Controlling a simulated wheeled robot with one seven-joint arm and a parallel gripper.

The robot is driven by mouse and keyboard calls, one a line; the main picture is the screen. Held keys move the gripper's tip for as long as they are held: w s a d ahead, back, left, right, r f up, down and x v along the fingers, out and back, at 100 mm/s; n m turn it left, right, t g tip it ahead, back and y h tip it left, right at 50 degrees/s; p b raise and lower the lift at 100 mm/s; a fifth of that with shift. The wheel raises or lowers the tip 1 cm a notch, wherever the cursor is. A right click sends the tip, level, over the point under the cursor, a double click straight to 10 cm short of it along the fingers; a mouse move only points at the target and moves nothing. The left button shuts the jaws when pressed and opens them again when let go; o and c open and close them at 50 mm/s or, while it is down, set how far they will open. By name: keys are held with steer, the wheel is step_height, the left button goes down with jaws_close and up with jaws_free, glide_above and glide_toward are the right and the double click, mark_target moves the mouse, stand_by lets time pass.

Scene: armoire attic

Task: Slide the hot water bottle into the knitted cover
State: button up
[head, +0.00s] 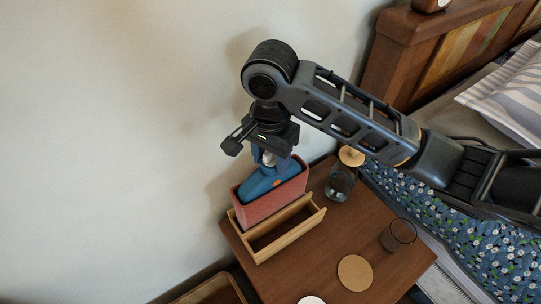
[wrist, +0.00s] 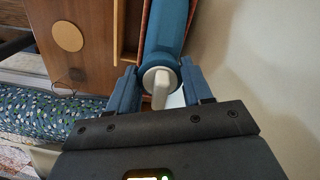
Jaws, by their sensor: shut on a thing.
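The blue hot water bottle (head: 265,181) is upright, with its lower part inside the open top of the reddish knitted cover (head: 272,205). The cover stands upright at the wall end of the bedside table, at the wooden tray. My gripper (head: 268,155) is directly above the cover, shut on the neck end of the bottle. In the wrist view the bottle (wrist: 167,35) runs away from the fingers, with its pale stopper (wrist: 160,84) between them. The cover's edge shows beside it. How deep the bottle's lower end sits is hidden by the cover.
The wooden tray (head: 315,212) has an empty front compartment. A lidded glass jar (head: 341,182), a dark glass (head: 398,235) and a round cork coaster (head: 355,272) stand on the brown table (head: 300,268). The wall is close on the left; the bed is to the right.

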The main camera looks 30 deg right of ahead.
steer(key=shift+r, duration=0.1)
steer(key=o, duration=1.7)
step_height(320, 180, up, 9)
steer(key=p, duration=0.9)
steer(key=shift+p, duration=0.3)
